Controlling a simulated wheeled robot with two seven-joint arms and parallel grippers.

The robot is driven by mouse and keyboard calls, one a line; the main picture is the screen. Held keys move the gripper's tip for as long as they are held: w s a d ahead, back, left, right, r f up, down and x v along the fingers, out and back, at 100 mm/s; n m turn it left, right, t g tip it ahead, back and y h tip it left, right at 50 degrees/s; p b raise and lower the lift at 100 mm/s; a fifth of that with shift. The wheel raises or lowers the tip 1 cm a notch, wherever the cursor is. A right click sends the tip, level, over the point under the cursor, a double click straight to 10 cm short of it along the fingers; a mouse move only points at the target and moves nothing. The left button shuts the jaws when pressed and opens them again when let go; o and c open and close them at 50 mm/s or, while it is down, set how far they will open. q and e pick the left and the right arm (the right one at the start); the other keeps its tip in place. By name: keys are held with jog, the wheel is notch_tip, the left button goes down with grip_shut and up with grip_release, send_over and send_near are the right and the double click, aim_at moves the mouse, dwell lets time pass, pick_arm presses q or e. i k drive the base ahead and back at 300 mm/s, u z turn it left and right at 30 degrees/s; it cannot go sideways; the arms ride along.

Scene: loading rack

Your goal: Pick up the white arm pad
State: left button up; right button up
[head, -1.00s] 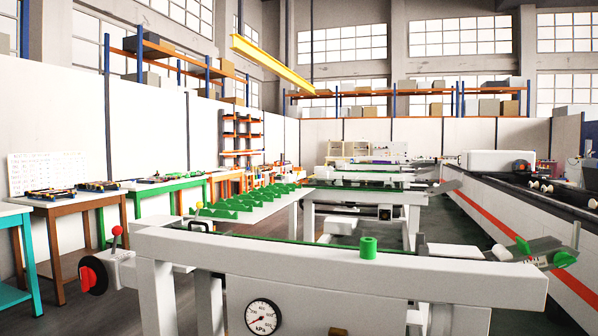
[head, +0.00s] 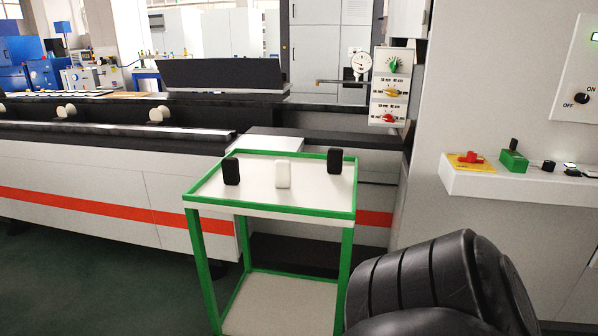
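The white arm pad (head: 283,174) is a small upright rounded block on the top of a green-framed cart (head: 272,211). It stands between two black pads of similar shape, one to its left (head: 231,171) and one to its right, farther back (head: 334,161). The three pads stand apart from one another. Neither of my grippers shows in the head view, so nothing is seen touching the white pad.
A black ribbed rounded object (head: 435,280) fills the lower right, close in front of the cart. A long white machine with a red stripe (head: 100,203) runs behind the cart. A control shelf (head: 520,183) stands at right. Dark floor (head: 100,280) at lower left is clear.

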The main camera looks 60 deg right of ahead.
aim_at(282, 168)
jog(key=z, duration=1.85)
